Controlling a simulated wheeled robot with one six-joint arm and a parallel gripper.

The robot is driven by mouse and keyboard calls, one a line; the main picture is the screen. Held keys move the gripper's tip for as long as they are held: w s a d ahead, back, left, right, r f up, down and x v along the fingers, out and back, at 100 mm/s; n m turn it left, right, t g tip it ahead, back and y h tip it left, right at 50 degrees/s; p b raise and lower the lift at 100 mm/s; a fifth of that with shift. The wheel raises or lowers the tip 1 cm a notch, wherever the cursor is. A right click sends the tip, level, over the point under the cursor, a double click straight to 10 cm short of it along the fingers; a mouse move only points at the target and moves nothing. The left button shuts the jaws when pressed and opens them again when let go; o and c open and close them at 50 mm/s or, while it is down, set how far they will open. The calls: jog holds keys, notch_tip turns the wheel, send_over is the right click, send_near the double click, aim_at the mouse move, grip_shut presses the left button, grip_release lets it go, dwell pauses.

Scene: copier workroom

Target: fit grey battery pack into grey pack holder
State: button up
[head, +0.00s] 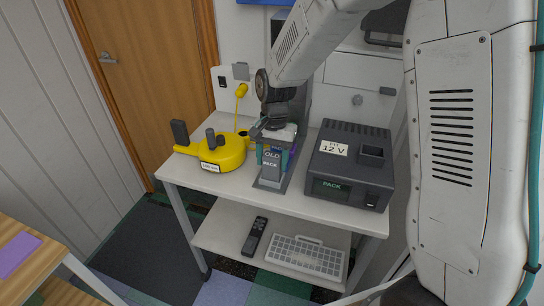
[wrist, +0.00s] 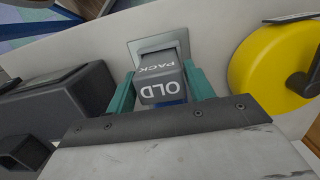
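A grey battery pack (head: 271,167) marked "OLD PACK" stands upright on the white cart. It also shows in the wrist view (wrist: 160,80). My gripper (head: 272,150) is above it, pointing down, with its teal fingers against the pack's two sides; in the wrist view the gripper (wrist: 160,92) is shut on it. A light grey holder plate (head: 268,184) is under the pack and shows beyond it in the wrist view (wrist: 150,44). I cannot tell whether the pack rests in it or is just above it. My gripper hides the pack's top.
Right of the pack is a dark grey box (head: 348,168) marked "12 V" and "PACK", with a raised square socket on top. Left is a round yellow device (head: 222,158) with dark knobs. A keyboard (head: 305,257) and a remote (head: 254,236) lie on the lower shelf (head: 222,238).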

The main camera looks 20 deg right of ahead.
jog(key=shift+o, duration=1.3)
jog(key=r, duration=0.7)
jog(key=shift+w+d+r, duration=0.25)
jog(key=shift+w+r, duration=0.15)
